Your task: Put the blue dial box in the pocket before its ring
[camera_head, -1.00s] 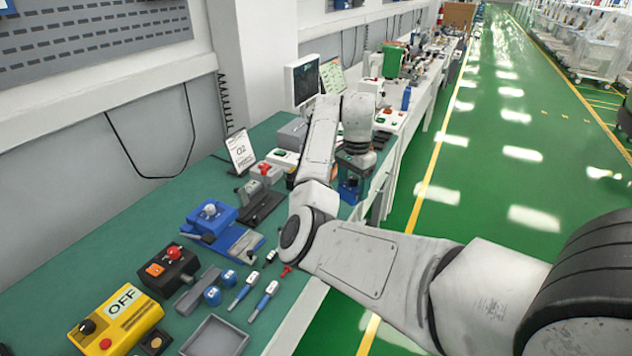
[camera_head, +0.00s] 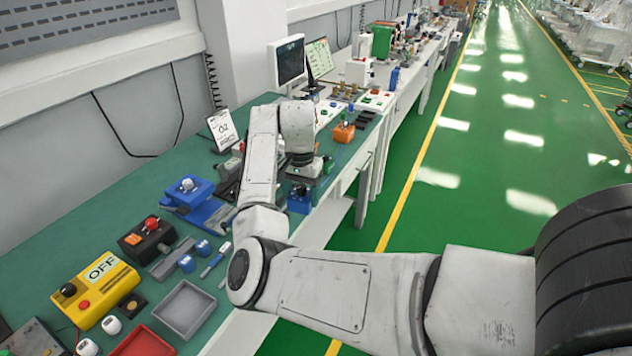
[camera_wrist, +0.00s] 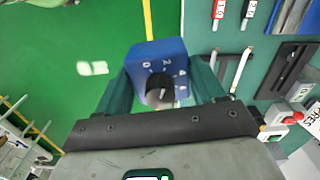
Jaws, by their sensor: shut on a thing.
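The blue dial box (camera_wrist: 157,54) is gripped between the two dark green fingers of my gripper (camera_wrist: 162,88) in the wrist view. Its face shows a dark round knob and white numbers. In the head view the box (camera_head: 299,200) is a small blue shape under my gripper (camera_head: 301,186), by the bench's front edge. In the wrist view, green floor lies behind the box, with the bench to its right. A dark frame with pale bars (camera_wrist: 234,72) is on the bench, right of the box. I cannot tell which pocket and ring belong to it.
A dark slotted slab (camera_wrist: 287,77) and a red button (camera_wrist: 297,117) lie further right. In the head view the bench (camera_head: 60,235) holds a blue fixture (camera_head: 188,190), a yellow OFF box (camera_head: 97,290) and an empty grey tray (camera_head: 185,309). An orange box (camera_head: 344,133) stands beyond my arm.

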